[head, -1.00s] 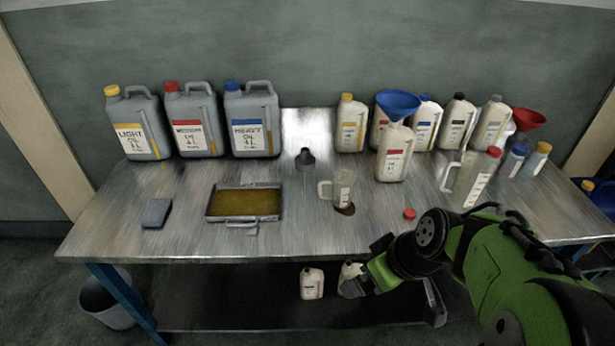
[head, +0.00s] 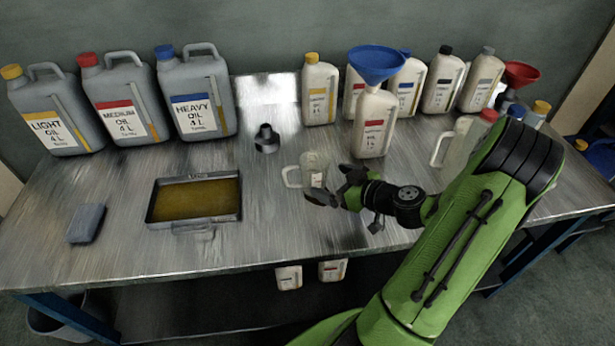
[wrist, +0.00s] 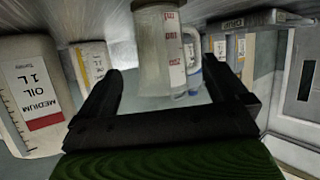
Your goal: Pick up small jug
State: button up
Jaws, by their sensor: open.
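The small jug (head: 313,170) is clear with a handle on its left. It stands upright near the middle of the table. In the wrist view the small jug (wrist: 160,55) appears upside down, with red markings, ahead of the fingers. My gripper (head: 336,187) is open just right of the jug, with its fingertips at the jug's near and right sides. In the wrist view my gripper (wrist: 166,78) has one finger to each side of the jug's line. I cannot tell whether either finger touches it.
A white medium-oil bottle (head: 374,128) with a blue funnel (head: 378,64) stands just behind my gripper. A larger jug (head: 452,145) is to the right, partly hidden by my arm. A dark nozzle (head: 266,140) and an oil tray (head: 158,200) lie left.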

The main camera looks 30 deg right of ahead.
aim_at(307, 176)
jog(key=x, duration=0.7)
jog(key=shift+w+a, duration=0.1)
jog(key=shift+w, duration=0.1)
jog(key=shift+r, duration=0.1)
jog(key=c, duration=1)
